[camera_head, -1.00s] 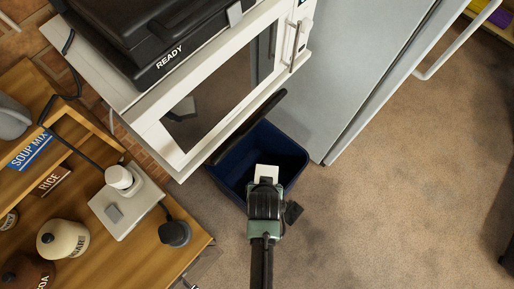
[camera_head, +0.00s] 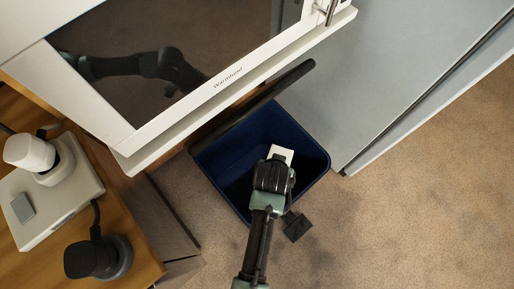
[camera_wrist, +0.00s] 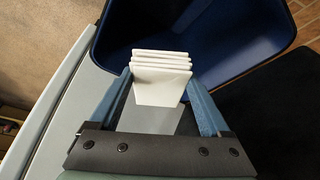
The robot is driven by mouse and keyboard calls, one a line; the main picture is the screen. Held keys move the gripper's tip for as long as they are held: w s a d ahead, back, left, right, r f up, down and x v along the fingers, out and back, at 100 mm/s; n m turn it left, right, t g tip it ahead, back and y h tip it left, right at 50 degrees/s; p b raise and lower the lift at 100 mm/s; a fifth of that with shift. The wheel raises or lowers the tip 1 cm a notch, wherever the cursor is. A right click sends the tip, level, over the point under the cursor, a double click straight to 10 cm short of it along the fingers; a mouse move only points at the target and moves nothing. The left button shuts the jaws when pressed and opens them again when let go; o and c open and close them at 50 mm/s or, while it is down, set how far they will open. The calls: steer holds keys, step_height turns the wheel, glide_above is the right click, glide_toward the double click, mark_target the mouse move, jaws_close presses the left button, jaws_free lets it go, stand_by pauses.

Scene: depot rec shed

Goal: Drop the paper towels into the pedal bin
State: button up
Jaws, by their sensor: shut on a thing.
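The pedal bin (camera_head: 313,150) is a dark blue open box on the carpet, with its black lid (camera_head: 254,103) tipped up at the back. It also fills the upper part of the wrist view (camera_wrist: 240,62). The paper towels (camera_wrist: 161,78) are a white folded stack of several layers, held between the two blue fingers of my gripper (camera_wrist: 161,82). Their white end shows beyond my gripper in the head view (camera_head: 281,153). My gripper is shut on them over the bin's opening, near its front side. The bin's floor is dark and I see nothing in it.
A white oven-like appliance (camera_head: 135,140) with a dark glass door overhangs behind the bin. A grey fridge-like cabinet (camera_head: 400,75) stands to the right. A wooden counter (camera_head: 135,255) with white and black devices is at the left. Carpet (camera_head: 400,220) lies clear at lower right.

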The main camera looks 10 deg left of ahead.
steer(key=s+b+x, duration=0.1)
steer(key=b+x, duration=0.4)
steer(key=x, duration=0.1)
steer(key=shift+d+f+b, duration=0.2)
steer(key=shift+f+b, duration=0.1)
steer(key=shift+f, duration=0.2)
step_height(320, 180, down, 6)
steer(key=b, duration=0.6)
steer(key=shift+r, duration=0.15)
steer(key=o, duration=1.1)
steer(key=shift+o, duration=0.2)
steer(key=shift+r, duration=0.1)
steer(key=p+v, duration=0.5)
steer(key=v, duration=0.7)
steer(key=shift+s+a+r, duration=0.2)
steer(key=shift+s+r, duration=0.05)
steer(key=shift+r, duration=0.05)
